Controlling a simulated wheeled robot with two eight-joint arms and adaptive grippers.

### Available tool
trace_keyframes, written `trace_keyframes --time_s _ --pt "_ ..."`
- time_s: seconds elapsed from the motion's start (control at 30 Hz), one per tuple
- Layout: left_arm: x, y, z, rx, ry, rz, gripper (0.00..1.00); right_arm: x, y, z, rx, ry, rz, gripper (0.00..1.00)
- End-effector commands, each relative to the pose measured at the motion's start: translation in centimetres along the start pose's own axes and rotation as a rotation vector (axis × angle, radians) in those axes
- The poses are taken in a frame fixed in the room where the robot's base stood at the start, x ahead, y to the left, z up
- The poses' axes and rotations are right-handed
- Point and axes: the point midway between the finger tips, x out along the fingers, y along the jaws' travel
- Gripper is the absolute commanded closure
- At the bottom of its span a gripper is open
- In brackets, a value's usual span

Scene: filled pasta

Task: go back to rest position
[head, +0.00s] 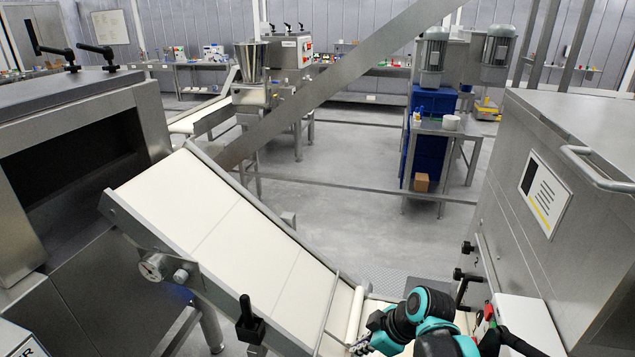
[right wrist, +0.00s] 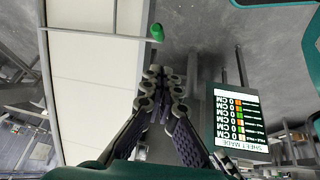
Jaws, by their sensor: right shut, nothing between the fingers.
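My right gripper (head: 360,345) is at the bottom of the head view, beside the lower end of the white conveyor belt (head: 215,215). In the right wrist view its two dark fingers (right wrist: 164,78) meet at the tips, shut with nothing between them. The belt (right wrist: 95,90) lies left of the fingers in that view. My left gripper is not in the head view.
A thin metal bar (right wrist: 90,34) crosses the belt near a small green piece (right wrist: 157,32). A large steel cabinet (head: 560,170) stands close on the right and a steel machine (head: 70,140) on the left. Grey floor (head: 350,220) is open beyond the belt.

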Motion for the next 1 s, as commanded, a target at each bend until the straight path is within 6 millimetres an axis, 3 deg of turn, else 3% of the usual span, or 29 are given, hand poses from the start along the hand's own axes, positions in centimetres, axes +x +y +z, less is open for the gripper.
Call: trace_keyframes --time_s 0.2,0.5,1.0 --pt "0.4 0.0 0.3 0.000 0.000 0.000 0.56 -4.4 -3.0 3.6 0.456 -0.059 0.224 1.00" --pt "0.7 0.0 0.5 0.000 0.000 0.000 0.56 -7.6 -5.3 7.7 0.912 0.032 0.480 1.00" --pt "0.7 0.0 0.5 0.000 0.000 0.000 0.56 -8.1 -5.6 8.5 1.003 0.071 0.528 1.00"
